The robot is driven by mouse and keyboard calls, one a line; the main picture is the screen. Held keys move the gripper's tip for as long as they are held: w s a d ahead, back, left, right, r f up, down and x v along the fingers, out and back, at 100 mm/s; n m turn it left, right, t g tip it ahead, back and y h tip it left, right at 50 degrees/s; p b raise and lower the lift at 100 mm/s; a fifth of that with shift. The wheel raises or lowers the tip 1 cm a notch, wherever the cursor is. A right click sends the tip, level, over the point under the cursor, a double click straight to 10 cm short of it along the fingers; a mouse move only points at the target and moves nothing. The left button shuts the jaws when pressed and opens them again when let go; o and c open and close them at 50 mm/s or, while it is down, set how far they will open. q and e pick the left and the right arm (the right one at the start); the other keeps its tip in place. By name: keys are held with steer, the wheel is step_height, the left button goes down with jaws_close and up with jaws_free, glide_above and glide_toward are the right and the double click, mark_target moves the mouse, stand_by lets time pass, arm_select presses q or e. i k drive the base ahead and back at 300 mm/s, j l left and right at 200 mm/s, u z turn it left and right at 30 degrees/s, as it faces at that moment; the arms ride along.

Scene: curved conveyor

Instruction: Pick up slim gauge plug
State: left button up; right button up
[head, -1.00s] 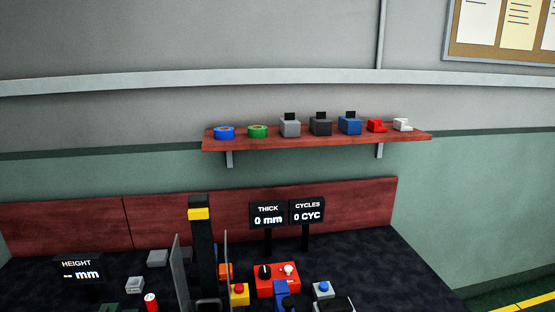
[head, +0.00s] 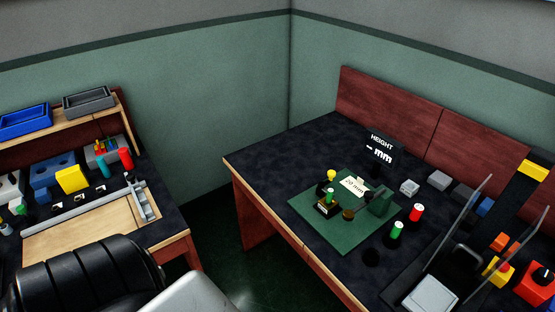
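Several small plug-like cylinders are in the head view, and I cannot tell which one is the slim gauge plug. A red one with a white top (head: 416,213) and a green one with a white top (head: 397,231) stand upright on the dark right-hand bench. A smaller green-topped piece (head: 328,198) is at a small stand on the green mat (head: 310,222). On the left bench, a red cylinder (head: 126,159) and a slimmer teal one (head: 103,167) stand close together.
The HEIGHT display (head: 380,150) stands behind the mat. Clear upright panels (head: 470,215) and a red control box (head: 538,283) are at the right. Blue (head: 24,120) and grey (head: 89,101) trays sit on the left shelf. A floor gap separates the benches.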

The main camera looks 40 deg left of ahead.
mark_target(331, 192)
steer(key=u, duration=0.85)
